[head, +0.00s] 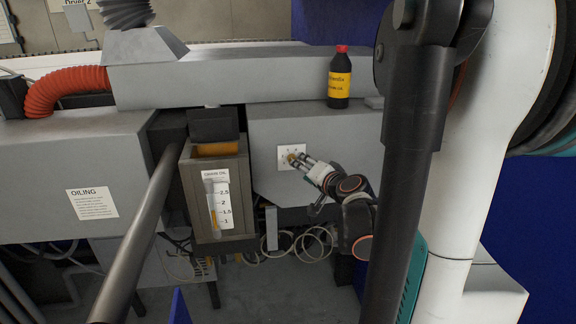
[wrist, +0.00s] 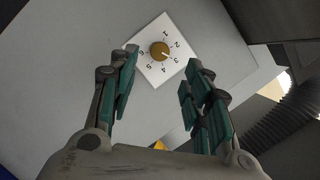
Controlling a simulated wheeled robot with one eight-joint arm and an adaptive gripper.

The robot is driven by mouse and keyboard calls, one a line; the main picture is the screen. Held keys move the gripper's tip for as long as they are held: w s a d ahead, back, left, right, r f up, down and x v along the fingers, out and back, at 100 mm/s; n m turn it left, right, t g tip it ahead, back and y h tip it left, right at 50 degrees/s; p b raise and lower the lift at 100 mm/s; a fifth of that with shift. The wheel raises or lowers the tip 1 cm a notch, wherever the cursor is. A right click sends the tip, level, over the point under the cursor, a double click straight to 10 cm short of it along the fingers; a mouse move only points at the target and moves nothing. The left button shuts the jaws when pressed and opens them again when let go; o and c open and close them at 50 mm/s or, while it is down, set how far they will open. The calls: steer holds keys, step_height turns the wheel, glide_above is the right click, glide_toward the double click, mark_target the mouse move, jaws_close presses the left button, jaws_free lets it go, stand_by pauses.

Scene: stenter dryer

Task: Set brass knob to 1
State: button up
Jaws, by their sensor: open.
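The brass knob (wrist: 160,51) sits on a white square dial plate (wrist: 141,41) numbered 1 to 6, upper middle in the wrist view. Its pointer seems to face about 3, but the mark is small. In the wrist view my gripper (wrist: 161,63) is open, with one finger to each side of the knob. I see no finger clearly touching it.
A black bottle with a red cap (head: 339,77) stands on the ledge above the dial. An oil container with a level scale (head: 235,170) is to the left. Loose cables (head: 300,243) hang below. A grey corrugated hose (wrist: 280,103) is at right in the wrist view.

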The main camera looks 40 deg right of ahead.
mark_target(292, 159)
steer(key=b+x, duration=0.1)
steer(key=x, duration=0.7)
steer(key=shift+b, duration=0.3)
steer(key=shift+s, duration=0.1)
steer(key=c, duration=1.1)
